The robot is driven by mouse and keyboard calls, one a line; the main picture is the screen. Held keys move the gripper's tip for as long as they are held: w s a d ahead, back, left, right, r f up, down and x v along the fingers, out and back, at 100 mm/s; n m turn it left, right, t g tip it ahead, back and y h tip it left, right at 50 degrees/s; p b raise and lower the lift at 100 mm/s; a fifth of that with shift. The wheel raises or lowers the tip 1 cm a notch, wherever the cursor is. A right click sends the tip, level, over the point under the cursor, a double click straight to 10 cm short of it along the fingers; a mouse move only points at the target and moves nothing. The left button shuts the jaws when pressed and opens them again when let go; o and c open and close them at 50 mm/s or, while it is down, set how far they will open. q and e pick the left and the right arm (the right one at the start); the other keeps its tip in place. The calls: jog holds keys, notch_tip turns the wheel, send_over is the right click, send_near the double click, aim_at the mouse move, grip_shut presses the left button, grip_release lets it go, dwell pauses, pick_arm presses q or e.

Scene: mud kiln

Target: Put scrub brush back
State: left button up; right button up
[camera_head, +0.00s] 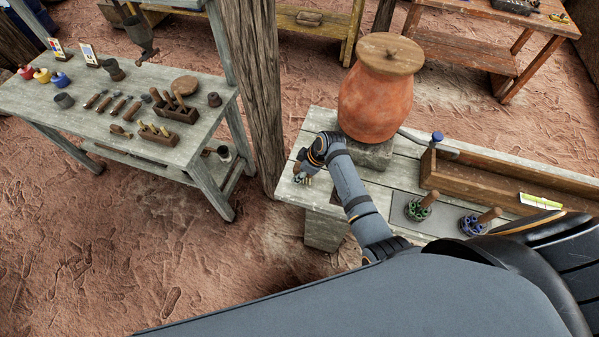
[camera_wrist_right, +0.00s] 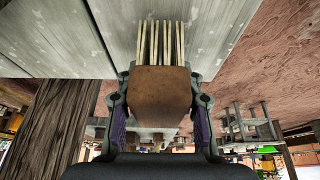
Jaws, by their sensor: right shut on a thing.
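My right gripper (camera_head: 304,170) is at the left end of the near bench, left of the clay jar. In the right wrist view, its fingers (camera_wrist_right: 158,100) are shut on the scrub brush, gripping its brown wooden block (camera_wrist_right: 160,88) from both sides. The brush's pale bristles (camera_wrist_right: 160,42) point away from the gripper, toward the grey plank top. I cannot tell whether they touch it. In the head view the brush is mostly hidden by the gripper. My left gripper is not in view.
The clay jar (camera_head: 375,100) with its wooden lid stands beside my right wrist. A long wooden trough (camera_head: 480,186) and green (camera_head: 417,211) and blue (camera_head: 472,225) round holders with wooden handles lie to the right. A post (camera_head: 255,100) separates this bench from the tool table (camera_head: 110,110).

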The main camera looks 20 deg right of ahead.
jog(key=shift+f, duration=0.25)
jog(key=o, duration=1.1)
jog(key=shift+f, duration=0.1)
jog(key=shift+r, duration=0.25)
jog(key=v, duration=1.1)
jog(key=shift+s+d+r+b, duration=0.1)
jog(key=shift+d+r+b, duration=0.1)
jog(key=shift+r+b, duration=0.15)
